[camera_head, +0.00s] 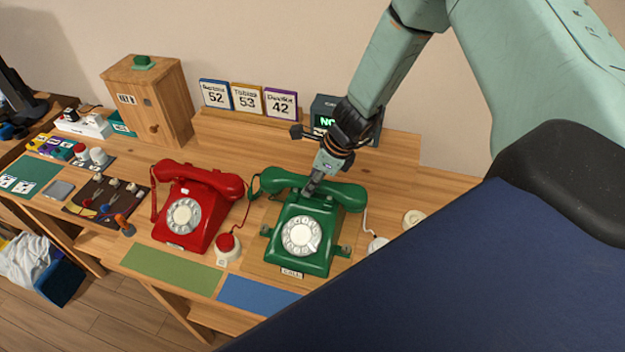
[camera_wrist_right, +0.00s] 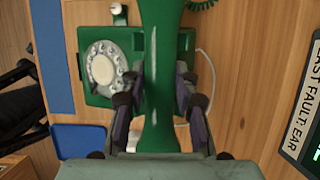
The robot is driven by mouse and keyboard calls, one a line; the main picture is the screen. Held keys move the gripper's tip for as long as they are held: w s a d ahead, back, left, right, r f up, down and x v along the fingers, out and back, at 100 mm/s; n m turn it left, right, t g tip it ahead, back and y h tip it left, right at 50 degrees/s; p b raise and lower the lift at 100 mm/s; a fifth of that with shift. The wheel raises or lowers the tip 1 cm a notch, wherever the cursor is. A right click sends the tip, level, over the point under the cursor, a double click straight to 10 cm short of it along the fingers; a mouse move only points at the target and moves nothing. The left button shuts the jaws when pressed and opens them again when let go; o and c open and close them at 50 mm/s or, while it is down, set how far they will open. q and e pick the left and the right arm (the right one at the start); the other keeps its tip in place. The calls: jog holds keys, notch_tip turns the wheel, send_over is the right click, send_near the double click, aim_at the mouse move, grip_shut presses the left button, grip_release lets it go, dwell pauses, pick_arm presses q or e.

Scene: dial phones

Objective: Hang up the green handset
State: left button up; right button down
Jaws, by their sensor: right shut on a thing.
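The green dial phone (camera_head: 300,240) stands on the wooden desk, its white dial facing front. It also shows in the right wrist view (camera_wrist_right: 125,90). The green handset (camera_head: 345,193) lies across the top of the phone. My right gripper (camera_head: 313,186) is shut on the middle of the handset from above. In the right wrist view, the handset (camera_wrist_right: 160,75) runs top to bottom between the two fingers (camera_wrist_right: 160,100). The handset hides the cradle, so I cannot tell whether it rests there or is just above. My left gripper is not in view.
A red phone (camera_head: 190,210), handset on top, stands to the left. A red button (camera_head: 227,244) sits between the phones. Green (camera_head: 172,270) and blue (camera_head: 258,295) mats lie in front. A wooden box (camera_head: 150,100) and number cards (camera_head: 248,98) stand behind.

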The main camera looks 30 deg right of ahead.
jog(key=shift+d, duration=0.1)
jog(key=shift+f+b, duration=1.05)
jog(key=shift+f, duration=0.05)
dwell(0.4)
jog(key=c, duration=0.9)
grip_release()
jog(key=shift+c, duration=0.2)
jog(key=shift+r, duration=0.1)
jog(key=shift+r, duration=4.95)
